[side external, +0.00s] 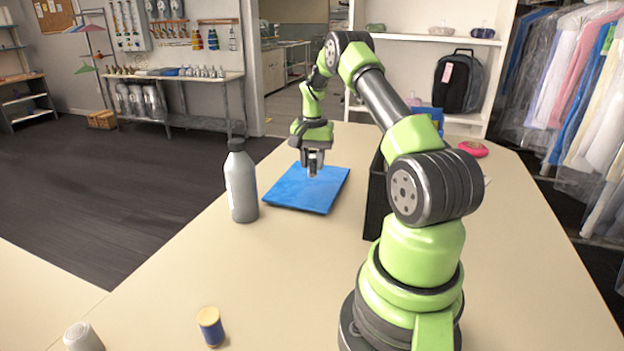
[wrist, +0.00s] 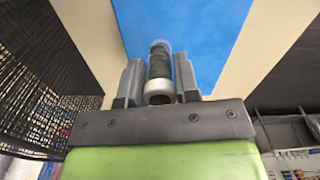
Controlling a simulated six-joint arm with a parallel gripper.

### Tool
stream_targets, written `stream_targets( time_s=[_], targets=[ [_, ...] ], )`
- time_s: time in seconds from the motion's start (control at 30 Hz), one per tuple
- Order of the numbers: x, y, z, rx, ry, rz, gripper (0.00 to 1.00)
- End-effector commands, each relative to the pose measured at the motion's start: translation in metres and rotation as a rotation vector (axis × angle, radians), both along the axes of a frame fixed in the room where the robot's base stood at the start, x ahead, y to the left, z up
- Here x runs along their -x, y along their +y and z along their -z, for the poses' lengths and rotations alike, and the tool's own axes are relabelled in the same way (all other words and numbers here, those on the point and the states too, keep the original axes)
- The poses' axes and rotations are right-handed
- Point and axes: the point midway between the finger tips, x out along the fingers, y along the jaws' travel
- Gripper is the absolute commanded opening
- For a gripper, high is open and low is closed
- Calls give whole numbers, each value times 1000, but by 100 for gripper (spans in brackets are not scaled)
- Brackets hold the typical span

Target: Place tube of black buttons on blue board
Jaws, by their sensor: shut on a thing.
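The blue board (side external: 325,192) lies flat on the table in the side view, and it fills the top middle of the wrist view (wrist: 205,25). My gripper (side external: 313,165) is over the board. In the wrist view its two fingers (wrist: 160,85) are shut on the tube of black buttons (wrist: 160,65), a clear tube with dark contents and a pale end cap. In the side view the tube (side external: 312,172) is small and partly hidden by the fingers. I cannot tell whether its lower end touches the board.
A grey bottle (side external: 241,185) with a black cap stands left of the board. A black box-like thing (side external: 375,200) stands right of it, partly behind my arm. A blue thread spool (side external: 210,326) and a pale cylinder (side external: 83,337) are at the near left. A pink object (side external: 473,149) lies at the far right.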

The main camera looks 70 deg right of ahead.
Motion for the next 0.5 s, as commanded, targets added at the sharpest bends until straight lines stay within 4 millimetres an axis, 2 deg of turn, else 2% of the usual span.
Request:
stream_targets(
  time_s=[0.23,0.4,0.5],
  targets=[
    [0,0,24,-1,1,0,6],
    [0,0,48,-1,0,0,6],
    [0,0,52,1,0,0,6]
  ],
)
